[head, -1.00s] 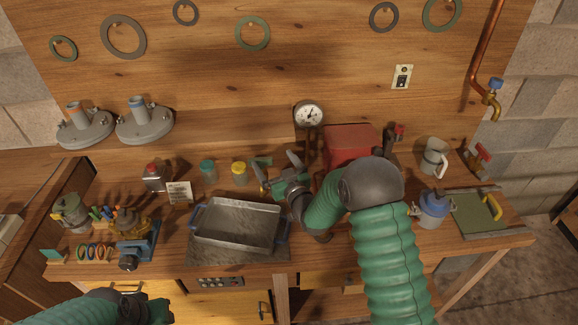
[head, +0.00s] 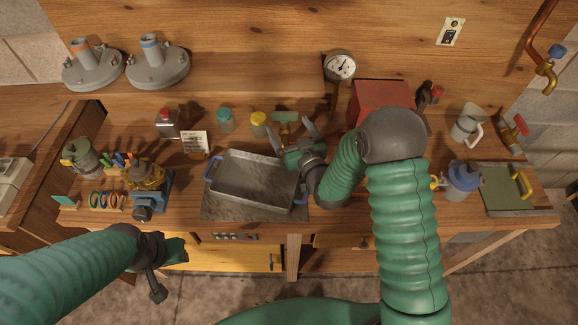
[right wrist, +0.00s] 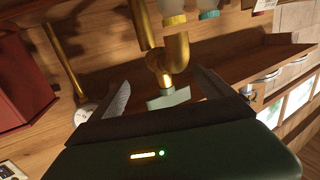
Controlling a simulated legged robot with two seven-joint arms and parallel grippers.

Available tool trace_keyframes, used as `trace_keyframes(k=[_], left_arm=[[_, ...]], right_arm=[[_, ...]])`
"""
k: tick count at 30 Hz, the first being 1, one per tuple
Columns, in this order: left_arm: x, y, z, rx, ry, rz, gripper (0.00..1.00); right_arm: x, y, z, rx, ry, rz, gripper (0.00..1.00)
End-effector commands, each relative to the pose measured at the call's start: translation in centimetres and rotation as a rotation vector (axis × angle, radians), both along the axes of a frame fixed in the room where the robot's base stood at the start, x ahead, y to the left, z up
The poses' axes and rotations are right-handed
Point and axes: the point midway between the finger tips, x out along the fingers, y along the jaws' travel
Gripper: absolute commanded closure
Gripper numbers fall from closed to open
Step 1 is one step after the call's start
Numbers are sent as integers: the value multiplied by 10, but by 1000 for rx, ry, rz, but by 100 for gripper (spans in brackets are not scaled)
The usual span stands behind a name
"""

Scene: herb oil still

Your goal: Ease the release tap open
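A brass tap with a pale green bar handle (head: 285,116) stands at the back of the bench, behind the metal tray. It shows in the right wrist view as a brass pipe (right wrist: 178,50) with the green handle (right wrist: 168,98) at its lower end. I cannot tell for certain that this is the release tap. My right gripper (head: 293,133) is open, its two fingers either side of the green handle; in the right wrist view the handle lies between the fingers (right wrist: 163,93), with gaps at both sides. My left gripper (head: 168,268) hangs empty in front of the bench; its fingers are unclear.
The metal tray (head: 250,157) lies below my right gripper. A red box (head: 382,98) and a pressure gauge (head: 340,65) stand to its right. Small jars (head: 226,121) (head: 259,124) stand just left of the tap.

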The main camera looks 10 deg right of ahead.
Motion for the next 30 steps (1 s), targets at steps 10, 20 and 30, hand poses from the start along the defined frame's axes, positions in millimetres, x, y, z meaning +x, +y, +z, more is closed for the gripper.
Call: trace_keyframes(k=[10,20,30], left_arm=[[0,0,-1,0,0,0,65],[0,0,-4,0,0,0,65],[0,0,-8,0,0,0,65]], right_arm=[[-29,9,0,1,1,3,9],[-57,16,1,1,0,4,9],[-84,23,1,1,0,3,9]])
